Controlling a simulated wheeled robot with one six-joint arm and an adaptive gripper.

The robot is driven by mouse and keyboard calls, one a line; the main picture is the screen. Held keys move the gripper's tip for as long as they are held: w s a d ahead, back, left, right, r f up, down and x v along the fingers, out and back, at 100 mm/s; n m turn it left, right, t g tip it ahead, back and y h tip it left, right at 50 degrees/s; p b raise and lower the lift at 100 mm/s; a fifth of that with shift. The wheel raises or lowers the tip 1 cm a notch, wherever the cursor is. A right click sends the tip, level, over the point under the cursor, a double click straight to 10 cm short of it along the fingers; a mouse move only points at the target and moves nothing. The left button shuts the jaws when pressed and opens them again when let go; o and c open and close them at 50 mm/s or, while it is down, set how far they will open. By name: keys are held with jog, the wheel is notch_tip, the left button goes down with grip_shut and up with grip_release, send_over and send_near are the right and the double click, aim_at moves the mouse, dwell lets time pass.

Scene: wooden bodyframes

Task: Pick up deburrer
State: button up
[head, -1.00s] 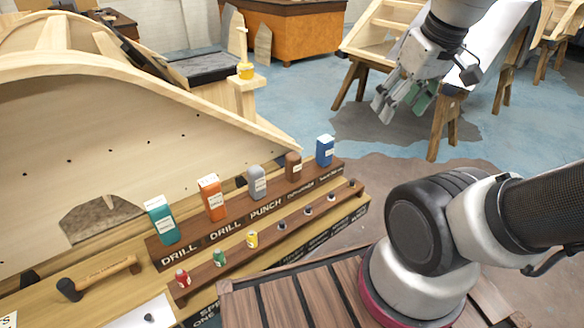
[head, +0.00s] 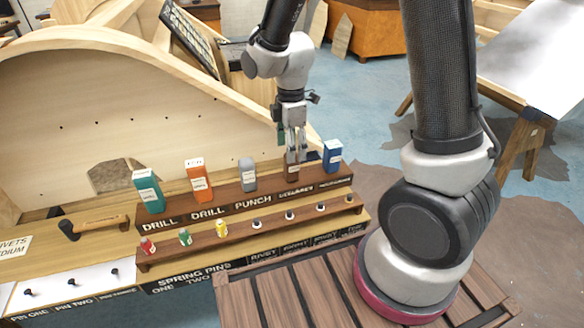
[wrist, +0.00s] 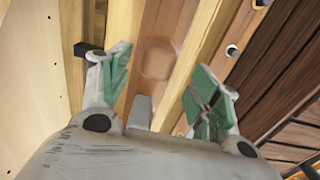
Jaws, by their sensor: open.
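In the wrist view my gripper (wrist: 159,75) is open, green pads apart.
A blue box (head: 332,156) stands close right, a grey bottle (head: 247,175) left. An orange box (head: 199,180) and a teal box (head: 148,191) stand further left. Small bottles and pins fill the lower step (head: 270,236). A curved wooden frame (head: 60,120) rises behind.

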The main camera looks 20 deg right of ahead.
aim_at(292, 165)
notch_tip(292, 165, down, 7)
jog(key=shift+w+d+f, duration=0.15)
jog(key=c, duration=1.3)
jog(key=shift+c, duration=0.2)
notch_tip(292, 165, up, 16)
